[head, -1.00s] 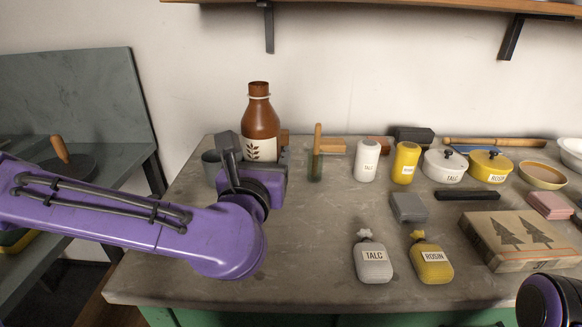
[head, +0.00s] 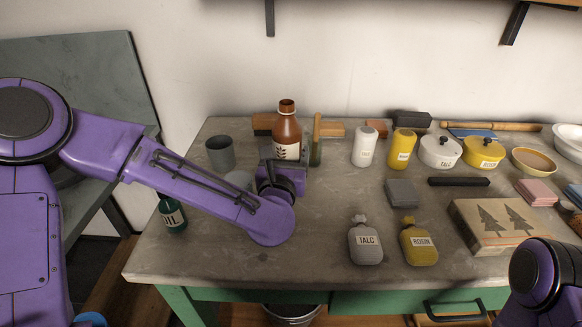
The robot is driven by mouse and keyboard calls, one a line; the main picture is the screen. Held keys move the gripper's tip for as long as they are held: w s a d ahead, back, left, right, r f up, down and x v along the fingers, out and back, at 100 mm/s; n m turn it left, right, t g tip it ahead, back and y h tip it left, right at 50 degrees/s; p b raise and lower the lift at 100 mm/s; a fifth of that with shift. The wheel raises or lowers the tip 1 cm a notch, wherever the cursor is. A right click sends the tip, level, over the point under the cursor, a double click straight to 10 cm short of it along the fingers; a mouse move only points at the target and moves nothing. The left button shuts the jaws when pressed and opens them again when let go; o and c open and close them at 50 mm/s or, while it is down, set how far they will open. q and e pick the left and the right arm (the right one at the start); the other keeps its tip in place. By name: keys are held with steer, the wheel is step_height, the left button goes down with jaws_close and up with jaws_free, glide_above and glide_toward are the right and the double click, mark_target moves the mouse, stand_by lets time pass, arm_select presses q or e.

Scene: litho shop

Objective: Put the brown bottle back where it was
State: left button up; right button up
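The brown bottle (head: 288,133), with a pale leaf label, is upright at the back left of the workbench. My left gripper (head: 280,163) is directly in front of its lower part. The fingers and the bottle's base are hidden behind my wrist; the bottle has moved along with the gripper, so I take it as held. I cannot tell whether its base touches the bench. A wooden-handled tool (head: 317,132) stands close to its right, and a brown block (head: 263,122) lies behind it to the left. My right gripper is out of view; only part of that arm shows at lower right.
Grey cups (head: 220,152) and a dark green OIL bottle (head: 172,218) stand left on the workbench (head: 325,220). White (head: 365,147) and yellow (head: 402,150) shakers stand to the right. TALC (head: 365,244) and ROSIN (head: 419,246) pouches lie in front. The centre-front is mostly clear.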

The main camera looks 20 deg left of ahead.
arm_select(q)
steer(key=shift+w+d+f, duration=0.15)
steer(key=shift+w+f, duration=0.5)
steer(key=shift+f, duration=0.05)
steer(key=shift+w+f, duration=0.2)
steer(key=shift+f, duration=0.8)
steer(key=shift+w+f, duration=0.15)
steer(key=shift+f, duration=0.8)
steer(key=shift+s+f+b, duration=0.1)
steer(key=shift+f+b, duration=0.1)
steer(key=shift+b, duration=0.15)
steer(key=o, duration=1.3)
